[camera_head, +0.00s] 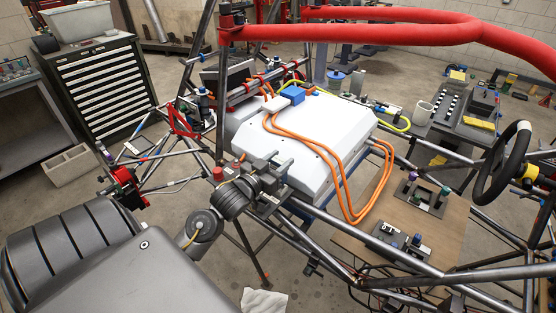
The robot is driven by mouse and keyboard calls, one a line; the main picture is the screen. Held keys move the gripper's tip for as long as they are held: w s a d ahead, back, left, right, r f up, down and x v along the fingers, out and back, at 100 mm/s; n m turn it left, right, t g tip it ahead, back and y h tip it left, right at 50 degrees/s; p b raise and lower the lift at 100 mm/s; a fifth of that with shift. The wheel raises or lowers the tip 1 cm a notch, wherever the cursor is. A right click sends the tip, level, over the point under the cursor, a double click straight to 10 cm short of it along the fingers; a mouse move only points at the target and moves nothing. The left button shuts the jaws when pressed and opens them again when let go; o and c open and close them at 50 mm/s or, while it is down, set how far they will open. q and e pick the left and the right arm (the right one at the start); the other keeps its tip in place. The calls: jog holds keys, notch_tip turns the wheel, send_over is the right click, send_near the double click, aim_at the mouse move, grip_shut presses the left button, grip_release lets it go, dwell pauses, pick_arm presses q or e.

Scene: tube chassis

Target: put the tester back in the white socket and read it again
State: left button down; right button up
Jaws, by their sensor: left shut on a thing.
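My left gripper (272,184) is in the middle of the view, over the near left side of the white battery box (305,140). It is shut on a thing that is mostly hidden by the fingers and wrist. I cannot make out a tester for certain. A grey holder (421,195) with small coloured caps, including green and purple ones, sits on a wooden board to the right. I cannot tell which socket is the white one. My right gripper is out of view.
Orange cables (340,185) loop from the box's top past its right side. A red padded tube (370,32) crosses above. Dark chassis tubes surround the box. A steering wheel (502,163) stands at right. The wooden board (452,225) has bare room.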

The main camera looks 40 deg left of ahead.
aim_at(276, 167)
pick_arm(q)
jog(key=shift+f+b, duration=0.45)
jog(key=shift+f, duration=0.35)
jog(key=shift+r, duration=0.15)
jog(key=shift+r+p, duration=0.7)
jog(key=shift+p, duration=0.35)
jog(key=shift+p, duration=0.3)
dwell(0.4)
jog(key=shift+f+b, duration=0.5)
jog(key=shift+f, duration=0.3)
dwell(0.3)
jog(key=c, duration=1.1)
grip_release()
jog(key=shift+s+p, duration=0.95)
jog(key=shift+s, duration=1.75)
jog(key=shift+s+d+p, duration=0.15)
jog(key=shift+s+p, duration=0.45)
jog(key=shift+s, duration=2.25)
